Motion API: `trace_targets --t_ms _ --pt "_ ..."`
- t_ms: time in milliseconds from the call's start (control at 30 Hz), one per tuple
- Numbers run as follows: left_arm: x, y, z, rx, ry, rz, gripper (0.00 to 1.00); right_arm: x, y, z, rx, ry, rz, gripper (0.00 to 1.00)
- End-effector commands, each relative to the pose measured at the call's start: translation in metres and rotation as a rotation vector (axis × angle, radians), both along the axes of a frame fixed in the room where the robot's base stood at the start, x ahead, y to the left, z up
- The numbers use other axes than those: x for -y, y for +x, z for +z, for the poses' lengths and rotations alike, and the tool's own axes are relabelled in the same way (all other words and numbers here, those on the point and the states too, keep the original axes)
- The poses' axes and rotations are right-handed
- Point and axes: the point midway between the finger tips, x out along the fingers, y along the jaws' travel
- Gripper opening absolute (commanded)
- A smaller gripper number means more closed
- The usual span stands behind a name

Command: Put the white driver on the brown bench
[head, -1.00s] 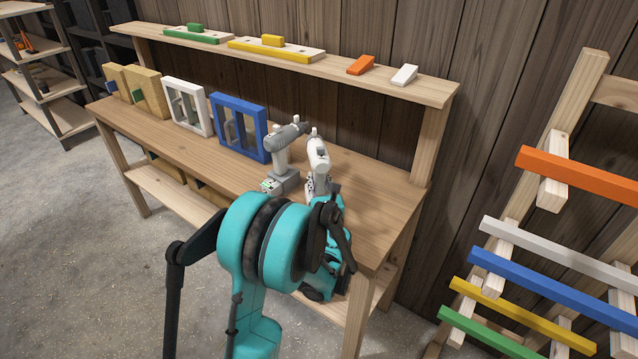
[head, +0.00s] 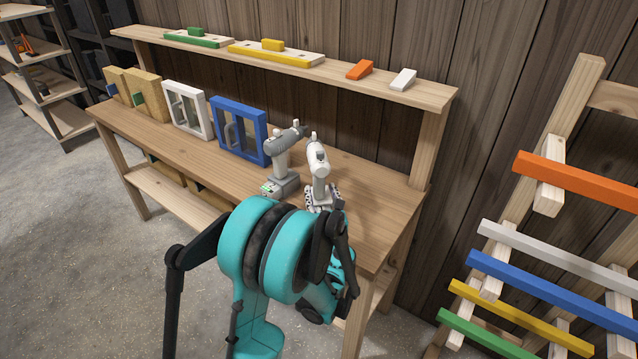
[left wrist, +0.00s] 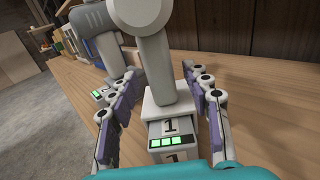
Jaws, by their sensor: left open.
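The white driver (head: 318,168) stands upright on the brown bench (head: 385,208), near its right end. In the left wrist view the white driver (left wrist: 165,100) fills the middle, its battery foot with green lights towards me. My left gripper (head: 323,195) is at the driver's near side, partly hidden by my own arm in the head view. In the left wrist view its open fingers (left wrist: 160,75) lie on both sides of the driver. I cannot tell whether either finger touches it. My right gripper is in neither view.
A grey driver (head: 282,165) stands close to the left of the white one. Blue (head: 262,135) and white (head: 205,115) frames stand further left on the bench. A shelf (head: 425,90) runs above the back. Bare bench top lies right of the drivers.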

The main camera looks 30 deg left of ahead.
Motion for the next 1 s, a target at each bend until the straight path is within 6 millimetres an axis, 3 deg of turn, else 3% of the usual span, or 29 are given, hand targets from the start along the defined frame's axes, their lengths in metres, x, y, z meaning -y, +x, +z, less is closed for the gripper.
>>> trace_targets --t_ms 300,467,567,700,800,900,1000 --pt "0.041 -0.047 0.001 0.000 0.000 -0.002 0.49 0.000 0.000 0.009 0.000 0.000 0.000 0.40" --pt "0.051 -0.054 0.007 -0.008 0.028 -0.018 0.49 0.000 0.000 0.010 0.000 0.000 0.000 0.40" --pt "0.068 -0.046 0.033 -0.055 0.170 -0.099 0.49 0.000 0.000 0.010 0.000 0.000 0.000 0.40" --pt "0.124 -0.032 0.091 -0.209 0.620 -0.323 0.49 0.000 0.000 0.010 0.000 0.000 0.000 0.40" --pt "0.176 -0.035 0.113 -0.359 1.046 -0.503 0.49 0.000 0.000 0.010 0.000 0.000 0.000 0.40" --pt "0.218 -0.055 0.107 -0.518 1.480 -0.675 0.49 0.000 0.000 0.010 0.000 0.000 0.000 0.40" --pt "0.242 -0.092 0.081 -0.678 1.908 -0.851 0.49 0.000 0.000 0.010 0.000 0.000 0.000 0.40"
